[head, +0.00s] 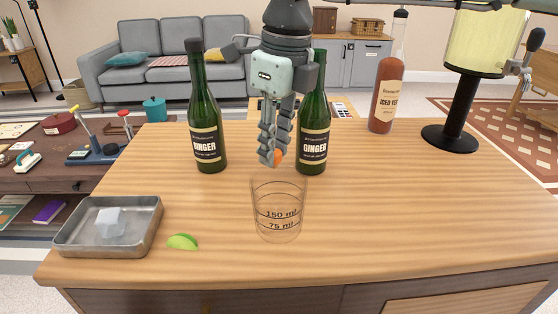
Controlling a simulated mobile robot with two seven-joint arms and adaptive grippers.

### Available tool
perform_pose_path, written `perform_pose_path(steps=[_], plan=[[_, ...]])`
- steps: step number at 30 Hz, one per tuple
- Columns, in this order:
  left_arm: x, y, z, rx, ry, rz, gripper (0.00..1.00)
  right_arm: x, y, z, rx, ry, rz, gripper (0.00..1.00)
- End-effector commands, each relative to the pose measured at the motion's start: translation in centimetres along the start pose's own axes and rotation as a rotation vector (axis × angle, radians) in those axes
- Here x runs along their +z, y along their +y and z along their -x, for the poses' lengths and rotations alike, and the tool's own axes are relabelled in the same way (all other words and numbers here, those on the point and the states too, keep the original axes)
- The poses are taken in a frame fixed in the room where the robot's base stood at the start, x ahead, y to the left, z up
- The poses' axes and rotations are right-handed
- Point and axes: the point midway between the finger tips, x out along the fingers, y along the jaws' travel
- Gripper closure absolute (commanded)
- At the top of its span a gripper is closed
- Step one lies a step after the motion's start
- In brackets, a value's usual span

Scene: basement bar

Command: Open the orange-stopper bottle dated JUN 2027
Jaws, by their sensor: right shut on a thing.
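Two green ginger bottles stand upright on the counter. The left ginger bottle (207,125) has a dark top. The right ginger bottle (313,130) is partly behind my right gripper, and no orange shows on the visible part of its neck. No date is legible on either label. My right gripper (275,157) hangs down in front of and between the bottles, fingers shut on a small orange stopper (278,158) at their tips. The stopper is held above and behind a clear measuring glass (278,222). My left gripper is not in view.
A metal tray (75,245) with a clear ice-like cube and a lime wedge (182,241) lie at front left. The right front of the counter (430,220) is clear.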

Motion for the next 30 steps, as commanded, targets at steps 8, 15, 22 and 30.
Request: perform_pose_path(steps=[8, 15, 22, 30], plan=[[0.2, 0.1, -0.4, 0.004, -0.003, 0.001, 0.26, -0.6, -0.6, -2.6, 0.002, 0.003, 0.003, 1.00], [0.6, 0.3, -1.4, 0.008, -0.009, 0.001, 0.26, -0.8, -0.7, -4.4, 0.001, -0.001, 0.002, 1.00], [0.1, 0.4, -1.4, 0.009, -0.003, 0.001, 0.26, -0.8, -0.6, -4.5, 0.001, -0.001, 0.001, 1.00], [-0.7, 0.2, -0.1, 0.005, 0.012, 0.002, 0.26, -0.8, -0.7, -4.7, 0.001, -0.001, 0.001, 0.68]])
